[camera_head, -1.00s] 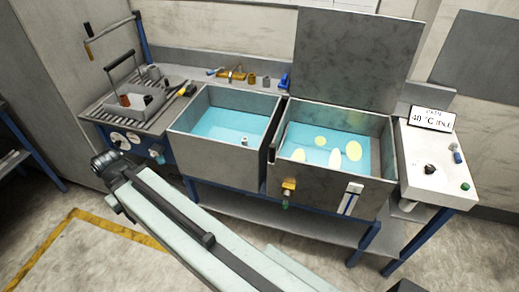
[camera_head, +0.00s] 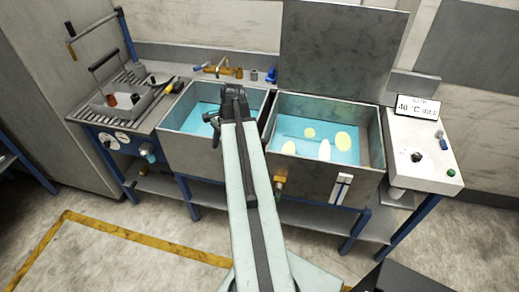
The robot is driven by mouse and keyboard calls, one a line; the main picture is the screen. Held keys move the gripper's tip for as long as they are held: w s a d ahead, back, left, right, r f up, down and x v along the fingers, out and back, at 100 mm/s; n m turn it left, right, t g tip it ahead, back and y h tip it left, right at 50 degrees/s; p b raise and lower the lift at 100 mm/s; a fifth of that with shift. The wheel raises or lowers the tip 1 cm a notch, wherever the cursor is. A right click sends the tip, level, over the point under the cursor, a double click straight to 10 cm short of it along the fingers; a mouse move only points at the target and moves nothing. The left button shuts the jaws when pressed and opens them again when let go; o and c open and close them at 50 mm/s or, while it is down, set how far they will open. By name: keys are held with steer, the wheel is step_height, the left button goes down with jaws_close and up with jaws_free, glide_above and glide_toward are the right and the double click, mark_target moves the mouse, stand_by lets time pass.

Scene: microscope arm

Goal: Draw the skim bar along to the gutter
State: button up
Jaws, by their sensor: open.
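The right tank (camera_head: 330,183) holds blue water with several pale yellow patches (camera_head: 343,141) floating on it. I cannot clearly make out the skim bar or the gutter; the tank's left end is partly hidden by my arm. My gripper (camera_head: 214,128) is at the dark far end of my arm, over the right part of the left tank (camera_head: 190,150). It is open, its fingertips are mostly hidden, and nothing shows in it. It is left of the right tank and apart from the yellow patches.
A raised grey lid (camera_head: 340,50) stands behind the right tank. A white control box (camera_head: 425,150) with a display sign (camera_head: 417,107) is on the right. A drainboard (camera_head: 95,110) with a basket is on the left. A yellow tap (camera_head: 280,178) sticks out in front. Open floor lies before the bench.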

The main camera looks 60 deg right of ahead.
steer(key=s+d+r+m+t, duration=0.2)
steer(key=s+d+m, duration=0.7)
steer(key=s+d, duration=0.4)
steer(key=b+x, duration=0.7)
steer(key=x, duration=0.1)
steer(key=shift+s+d+f, duration=0.1)
steer(key=shift+s+f, duration=0.05)
steer(key=shift+f, duration=0.1)
steer(key=shift+r, duration=0.15)
jaws_close()
